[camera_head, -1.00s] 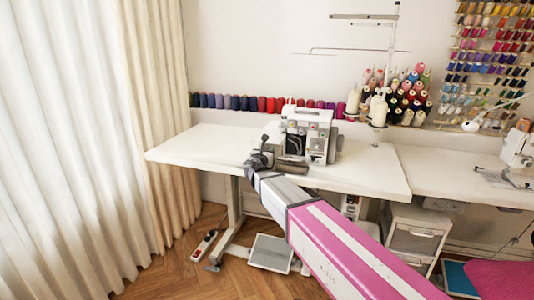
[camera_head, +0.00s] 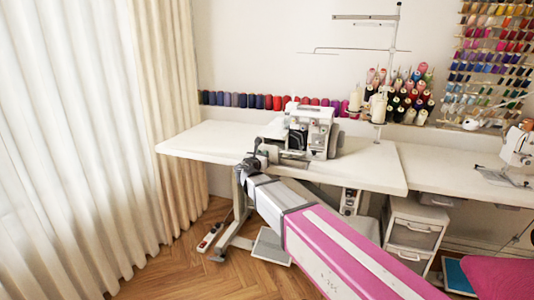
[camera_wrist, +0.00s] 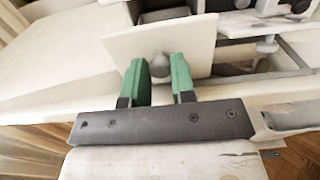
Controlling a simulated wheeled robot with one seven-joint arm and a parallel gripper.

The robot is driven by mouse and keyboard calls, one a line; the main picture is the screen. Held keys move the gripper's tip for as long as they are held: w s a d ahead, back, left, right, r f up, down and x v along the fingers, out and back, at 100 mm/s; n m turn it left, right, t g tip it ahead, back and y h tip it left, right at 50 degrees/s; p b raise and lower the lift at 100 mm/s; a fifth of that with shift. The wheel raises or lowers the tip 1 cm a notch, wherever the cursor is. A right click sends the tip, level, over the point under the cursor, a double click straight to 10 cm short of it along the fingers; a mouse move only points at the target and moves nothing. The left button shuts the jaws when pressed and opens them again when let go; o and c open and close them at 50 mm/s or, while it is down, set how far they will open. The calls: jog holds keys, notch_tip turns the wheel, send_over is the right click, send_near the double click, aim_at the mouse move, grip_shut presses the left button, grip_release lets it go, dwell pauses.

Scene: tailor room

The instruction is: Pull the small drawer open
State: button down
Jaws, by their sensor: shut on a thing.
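The small drawer shows in the wrist view as a flat white front panel (camera_wrist: 195,45) with a small grey knob (camera_wrist: 159,62). My gripper (camera_wrist: 160,72) has green fingers on either side of this knob and is shut on it. In the head view my gripper (camera_head: 257,156) is at the front edge of the white table, just left of the white sewing machine (camera_head: 310,128). The drawer is hard to make out there, and how far it stands out cannot be told.
The white table (camera_head: 200,142) is bare on its left side. Thread spools (camera_head: 400,100) stand at the back right. A cream curtain (camera_head: 165,120) hangs at left. A grey drawer cabinet (camera_head: 413,232) and a foot pedal (camera_head: 270,245) are below the table.

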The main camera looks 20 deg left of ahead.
jog(key=s, duration=0.4)
jog(key=shift+a, duration=0.15)
jog(key=c, duration=1)
grip_release()
jog(key=s, duration=0.7)
jog(key=s+a, duration=0.1)
jog(key=s, duration=0.2)
jog(key=shift+s, duration=0.35)
